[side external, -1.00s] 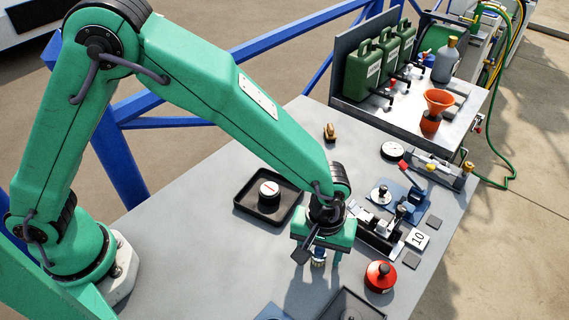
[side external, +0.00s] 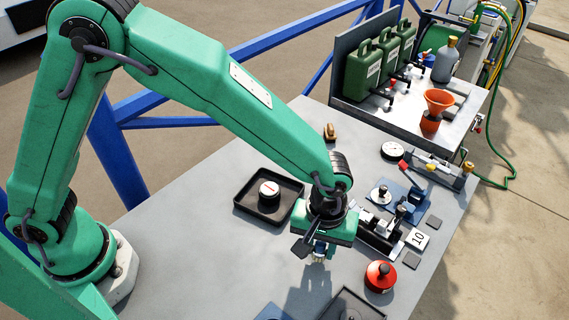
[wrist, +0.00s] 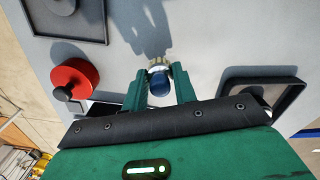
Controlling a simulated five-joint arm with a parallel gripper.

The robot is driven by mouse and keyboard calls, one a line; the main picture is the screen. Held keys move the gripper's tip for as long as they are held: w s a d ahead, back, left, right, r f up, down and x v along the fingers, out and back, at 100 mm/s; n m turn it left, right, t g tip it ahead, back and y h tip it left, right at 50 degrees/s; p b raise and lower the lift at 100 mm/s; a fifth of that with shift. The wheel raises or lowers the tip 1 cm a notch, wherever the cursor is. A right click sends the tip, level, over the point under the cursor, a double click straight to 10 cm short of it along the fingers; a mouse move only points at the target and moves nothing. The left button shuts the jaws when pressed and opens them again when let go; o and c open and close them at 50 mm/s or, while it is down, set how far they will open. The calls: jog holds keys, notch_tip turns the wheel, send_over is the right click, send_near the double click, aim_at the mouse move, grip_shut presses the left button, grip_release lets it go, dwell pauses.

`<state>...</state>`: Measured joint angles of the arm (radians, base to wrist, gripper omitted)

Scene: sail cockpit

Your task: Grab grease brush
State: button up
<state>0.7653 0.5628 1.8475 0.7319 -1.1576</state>
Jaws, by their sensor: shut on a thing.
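The grease brush, with a round blue handle (wrist: 158,84) and pale bristles, is between the two green fingers of my gripper (wrist: 158,73) in the wrist view. The fingers are shut on it from both sides. In the side view my gripper (side external: 320,246) is a little above the grey table, between the black tray and the red pot. The brush's pale bristles (side external: 319,258) show below the fingers, apart from the table, with a shadow beneath. Most of the handle is hidden there.
A black tray (side external: 242,205) with a round tin (side external: 269,189) stands left of my gripper. A red pot (side external: 380,277) stands to the right. A clamp device (side external: 380,238) and a "10" block (side external: 417,239) lie behind it. Another dark tray (side external: 374,308) is at the front.

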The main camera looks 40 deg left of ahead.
jog(key=r, duration=0.2)
jog(key=shift+s+d+r, duration=0.1)
jog(key=shift+s+r, duration=0.2)
jog(key=shift+r, duration=0.05)
jog(key=s+d+r, duration=0.3)
jog(key=s+r, duration=0.3)
jog(key=s, duration=0.4)
jog(key=shift+s+r, duration=0.2)
jog(key=shift+s, duration=0.15)
jog(key=shift+w+a+f, duration=0.1)
jog(key=shift+a, duration=0.05)
